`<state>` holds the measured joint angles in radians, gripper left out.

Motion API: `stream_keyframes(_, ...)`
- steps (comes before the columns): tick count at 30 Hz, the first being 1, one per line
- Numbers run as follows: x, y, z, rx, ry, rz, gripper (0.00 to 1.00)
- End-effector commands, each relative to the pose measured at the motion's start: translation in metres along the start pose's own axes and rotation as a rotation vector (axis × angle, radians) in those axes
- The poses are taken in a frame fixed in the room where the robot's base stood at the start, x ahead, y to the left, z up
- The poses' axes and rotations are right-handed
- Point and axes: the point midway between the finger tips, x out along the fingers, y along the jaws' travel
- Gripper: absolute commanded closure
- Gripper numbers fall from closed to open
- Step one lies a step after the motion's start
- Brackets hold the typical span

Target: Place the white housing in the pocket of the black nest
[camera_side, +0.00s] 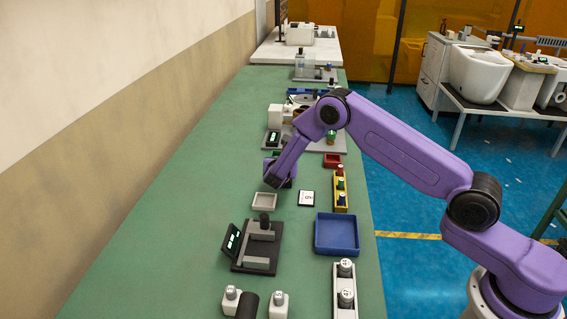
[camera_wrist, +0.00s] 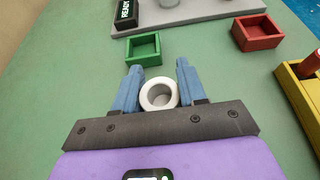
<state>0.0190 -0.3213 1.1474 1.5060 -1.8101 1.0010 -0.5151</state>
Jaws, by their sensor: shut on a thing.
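My gripper (camera_side: 277,182) is low over the green bench in the side view. In the wrist view its two blue fingers (camera_wrist: 158,72) are shut on the white housing (camera_wrist: 148,103), a short round ring with a grey hollow. The housing is not distinguishable in the side view. I cannot make out for certain which thing is the black nest. A black-based fixture (camera_side: 243,264) with grey bars, a black knob and a tilted display stands nearer the camera than my gripper, apart from it. No pocket shows clearly on it.
A grey plate (camera_wrist: 190,14) carries a READY display. A beige tray (camera_side: 264,202), white card (camera_side: 306,198) and blue tray (camera_side: 337,235) are nearby. Bench along the wall is clear.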

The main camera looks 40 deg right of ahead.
Motion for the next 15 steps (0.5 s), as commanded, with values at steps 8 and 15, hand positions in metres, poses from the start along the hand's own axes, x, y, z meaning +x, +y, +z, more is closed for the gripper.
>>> stream_keyframes(8, 0.0010, -0.0002, -0.0028, 0.000, 0.000, 0.000, 0.34)
stream_keyframes(15, 0.0008, -0.0001, -0.0021, 0.000, 0.000, 0.000, 0.34)
